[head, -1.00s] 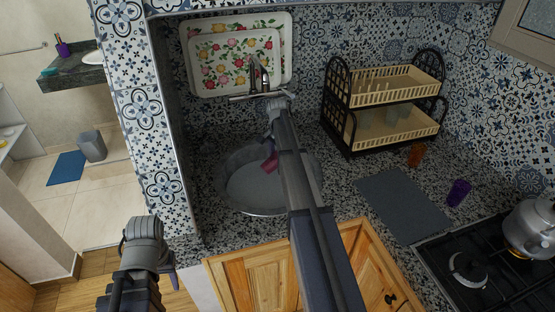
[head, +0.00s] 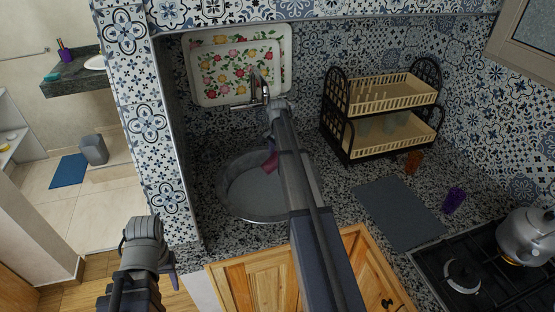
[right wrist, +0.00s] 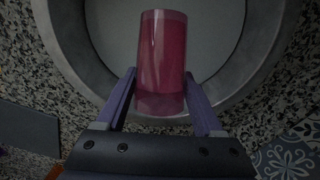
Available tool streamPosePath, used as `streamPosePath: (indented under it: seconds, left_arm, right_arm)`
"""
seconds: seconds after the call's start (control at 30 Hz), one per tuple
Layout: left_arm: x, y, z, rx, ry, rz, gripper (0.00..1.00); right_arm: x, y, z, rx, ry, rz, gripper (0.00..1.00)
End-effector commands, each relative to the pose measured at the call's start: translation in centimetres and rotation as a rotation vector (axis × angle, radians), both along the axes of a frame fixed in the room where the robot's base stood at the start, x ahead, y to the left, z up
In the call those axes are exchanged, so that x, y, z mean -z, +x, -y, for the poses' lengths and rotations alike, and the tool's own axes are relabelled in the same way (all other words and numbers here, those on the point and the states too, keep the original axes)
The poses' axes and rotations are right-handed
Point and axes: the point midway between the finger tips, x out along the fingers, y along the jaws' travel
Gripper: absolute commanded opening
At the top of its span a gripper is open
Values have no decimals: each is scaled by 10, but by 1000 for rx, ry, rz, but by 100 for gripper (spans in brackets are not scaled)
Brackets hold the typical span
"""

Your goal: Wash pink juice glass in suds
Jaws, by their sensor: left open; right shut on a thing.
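The pink juice glass (right wrist: 162,55) is between the fingers of my right gripper (right wrist: 163,92), which is shut on it. The glass is over the round sink basin (right wrist: 248,50), near its rim; I cannot tell whether it touches the grey surface inside. In the head view the glass (head: 271,160) shows partly beside my right arm, over the back of the sink (head: 250,215). The grey surface in the basin (head: 258,188) may be water or suds; I cannot tell. My left gripper (head: 172,268) is open and empty, low at the left, away from the counter.
A faucet (head: 262,88) stands behind the sink, with floral trays (head: 285,38) against the wall. A two-level dish rack (head: 405,95), an orange glass (head: 413,162), a grey mat (head: 398,212), a purple glass (head: 454,200) and a stove with a kettle (head: 527,236) are at the right.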

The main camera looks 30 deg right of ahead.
Motion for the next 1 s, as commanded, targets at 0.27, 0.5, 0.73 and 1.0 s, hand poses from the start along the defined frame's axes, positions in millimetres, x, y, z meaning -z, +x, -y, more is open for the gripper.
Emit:
streamPosePath:
  seconds: [0.27, 0.5, 0.73, 1.0]
  left_arm:
    - [-1, 0, 0, 0, 0, 0, 50]
    - [-19, 0, 0, 0, 0, 0, 50]
    - [-40, 0, 0, 0, 0, 0, 50]
    - [-40, 0, 0, 0, 0, 0, 50]
  right_arm:
    - [-1, 0, 0, 0, 0, 0, 1]
    - [-19, 0, 0, 0, 0, 0, 1]
    - [-40, 0, 0, 0, 0, 0, 1]
    - [-40, 0, 0, 0, 0, 0, 1]
